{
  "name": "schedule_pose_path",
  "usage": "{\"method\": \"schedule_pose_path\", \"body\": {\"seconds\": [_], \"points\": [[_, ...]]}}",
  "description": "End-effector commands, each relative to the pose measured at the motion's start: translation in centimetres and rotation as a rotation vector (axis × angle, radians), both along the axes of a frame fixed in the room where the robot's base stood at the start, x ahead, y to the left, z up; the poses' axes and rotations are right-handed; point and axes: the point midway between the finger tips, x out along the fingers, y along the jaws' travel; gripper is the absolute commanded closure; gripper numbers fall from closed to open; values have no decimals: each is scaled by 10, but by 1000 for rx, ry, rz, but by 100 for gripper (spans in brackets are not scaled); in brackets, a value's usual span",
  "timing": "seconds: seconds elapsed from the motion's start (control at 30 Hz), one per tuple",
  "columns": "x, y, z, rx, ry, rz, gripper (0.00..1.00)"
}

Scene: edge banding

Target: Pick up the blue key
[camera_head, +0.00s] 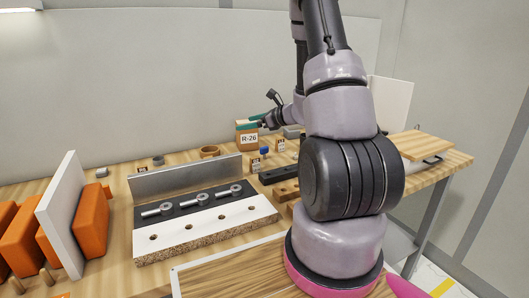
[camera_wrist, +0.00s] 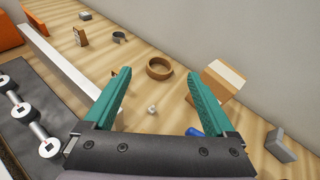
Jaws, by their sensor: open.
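A small blue object (camera_head: 264,151), likely the blue key, stands on the wooden bench in front of the R-26 box. It also shows in the wrist view (camera_wrist: 194,132), close to the base of the right finger. The gripper body hides part of it there, so its full shape cannot be told. My gripper (camera_wrist: 160,76) has two teal fingers spread wide with nothing between them. In the head view my gripper (camera_head: 247,127) is above the back of the bench, near the R-26 box. The blue object is not between the fingertips.
A tan box labelled R-26 (camera_head: 249,140) stands by the gripper. A wooden ring (camera_head: 209,151) and a small white piece (camera_wrist: 152,110) lie nearby. A metal upright strip (camera_head: 185,176) and a fixture with several bolts (camera_head: 200,199) are in front. Orange blocks (camera_head: 92,220) are left.

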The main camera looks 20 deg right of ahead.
Motion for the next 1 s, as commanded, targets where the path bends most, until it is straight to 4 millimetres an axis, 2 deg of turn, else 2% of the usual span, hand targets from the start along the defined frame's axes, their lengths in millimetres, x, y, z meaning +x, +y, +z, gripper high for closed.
{"method": "schedule_pose_path", "body": {"seconds": [0.03,0.1,0.2,0.33,0.47,0.67,0.87,1.0], "points": [[5,-23,-28,31,32,-91,10],[9,-50,-57,62,56,-205,10],[9,-83,-89,84,79,-333,10],[7,-106,-112,94,94,-426,10],[17,-110,-123,97,97,-451,10],[46,-104,-135,97,95,-450,10],[59,-101,-141,97,97,-451,10],[75,-93,-151,97,97,-449,10]]}}
